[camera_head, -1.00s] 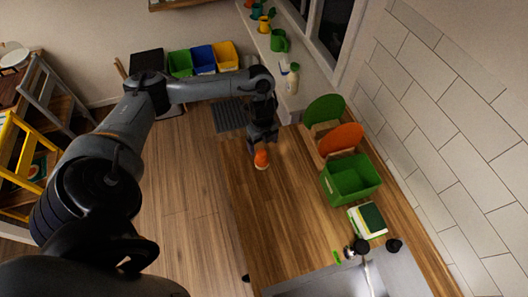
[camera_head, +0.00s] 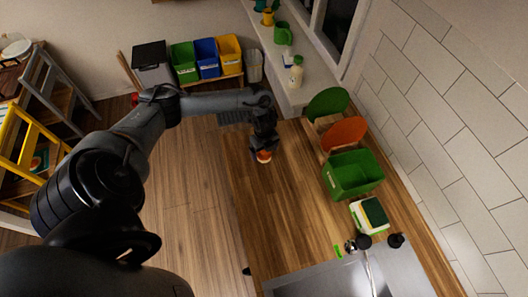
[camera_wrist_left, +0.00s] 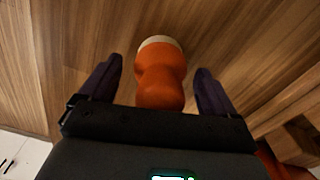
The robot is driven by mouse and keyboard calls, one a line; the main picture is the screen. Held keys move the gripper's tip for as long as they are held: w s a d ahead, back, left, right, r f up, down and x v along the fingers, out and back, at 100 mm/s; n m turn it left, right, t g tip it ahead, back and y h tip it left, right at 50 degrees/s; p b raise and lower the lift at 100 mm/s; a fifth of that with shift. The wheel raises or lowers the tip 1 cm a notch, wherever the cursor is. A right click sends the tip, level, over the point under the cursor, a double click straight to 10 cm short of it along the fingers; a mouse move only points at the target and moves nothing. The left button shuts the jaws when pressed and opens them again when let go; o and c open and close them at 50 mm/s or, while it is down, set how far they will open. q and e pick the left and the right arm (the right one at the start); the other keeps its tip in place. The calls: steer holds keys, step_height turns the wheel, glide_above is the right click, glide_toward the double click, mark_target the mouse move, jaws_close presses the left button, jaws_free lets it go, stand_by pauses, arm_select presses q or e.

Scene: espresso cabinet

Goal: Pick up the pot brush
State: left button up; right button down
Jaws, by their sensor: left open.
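The pot brush (camera_head: 264,156) is a small orange-handled thing with a pale end, standing on the wooden counter near its far left corner. My left gripper (camera_head: 263,147) is right above it and hides most of it in the head view. In the left wrist view the orange brush (camera_wrist_left: 160,80) lies between the two dark fingers of my left gripper (camera_wrist_left: 158,82). The fingers are open, with a gap on each side of the handle. My right gripper is not in view.
A rack holds a green plate (camera_head: 328,103) and an orange plate (camera_head: 343,134). The counter's middle (camera_head: 290,215) is clear.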

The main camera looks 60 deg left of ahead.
arm_select(q)
steer(key=shift+c, duration=0.4)
steer(key=c, duration=1.1)
steer(key=shift+r, duration=0.8)
step_height(320, 180, up, 3)
steer(key=shift+f, duration=0.15)
steer(key=w+d+r+p, duration=0.1)
steer(key=d+r, duration=0.2)
steer(key=d, duration=0.2)
steer(key=w+d+r+p, duration=0.1)
steer(key=d+r+p, duration=0.1)
steer(key=d, duration=0.4)
steer(key=shift+w+d+r+p, duration=0.2)
steer(key=shift+r+p, duration=0.1)
steer(key=shift+r, duration=0.55)
